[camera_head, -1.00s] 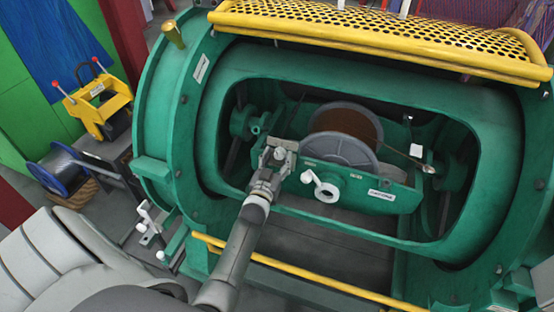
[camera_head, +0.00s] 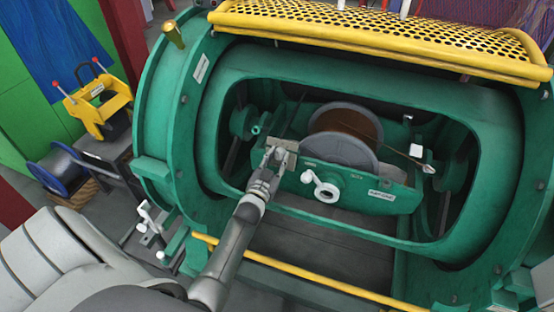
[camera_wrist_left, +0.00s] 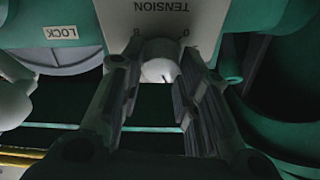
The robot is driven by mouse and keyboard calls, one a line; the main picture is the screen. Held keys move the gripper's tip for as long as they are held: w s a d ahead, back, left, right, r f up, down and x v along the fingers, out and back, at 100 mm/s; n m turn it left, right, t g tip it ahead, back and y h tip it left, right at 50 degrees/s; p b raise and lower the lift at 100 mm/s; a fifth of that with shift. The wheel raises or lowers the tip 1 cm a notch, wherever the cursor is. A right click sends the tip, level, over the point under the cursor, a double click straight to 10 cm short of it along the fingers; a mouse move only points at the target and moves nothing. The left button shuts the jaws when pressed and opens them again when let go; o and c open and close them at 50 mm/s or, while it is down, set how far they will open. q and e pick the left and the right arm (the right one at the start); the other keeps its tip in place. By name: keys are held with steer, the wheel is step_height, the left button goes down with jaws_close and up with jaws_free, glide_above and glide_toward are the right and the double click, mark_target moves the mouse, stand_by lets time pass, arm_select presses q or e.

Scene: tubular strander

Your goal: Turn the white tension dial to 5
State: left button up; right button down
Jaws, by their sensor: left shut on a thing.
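The white tension dial (camera_wrist_left: 160,68) sits on a grey plate marked TENSION (camera_wrist_left: 160,12) in the left wrist view. A short dark mark shows on its lower face, right of centre. A 0 is printed at its upper right; another numeral at its upper left is hard to read. My left gripper (camera_wrist_left: 159,84) has a finger on each side of the dial and is shut on it. In the head view my left gripper (camera_head: 275,157) reaches the left end of the green cradle, where its fingers largely hide the dial. My right gripper is out of view.
A white crank handle (camera_head: 322,188) stands just right of the gripper on the cradle. A LOCK label (camera_wrist_left: 61,32) shows at the left of the wrist view. A spool (camera_head: 343,138) lies behind. The green drum opening and a yellow rail (camera_head: 300,278) surround my arm.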

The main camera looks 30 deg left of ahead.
arm_select(q)
steer(key=m+h, duration=0.1)
steer(key=m, duration=0.2)
steer(key=shift+a+m, duration=0.1)
steer(key=shift+m, duration=0.3)
steer(key=m+h, duration=0.1)
steer(key=m, duration=0.2)
steer(key=shift+p, duration=0.4)
steer(key=m+h, duration=0.1)
steer(key=m, duration=0.1)
steer(key=m+h+p, duration=0.1)
steer(key=m, duration=0.2)
steer(key=shift+a+r+g, duration=0.1)
steer(key=shift+g, duration=0.3)
steer(key=shift+m+p, duration=0.3)
steer(key=shift+m, duration=0.6)
steer(key=shift+h, duration=0.3)
steer(key=o, duration=1)
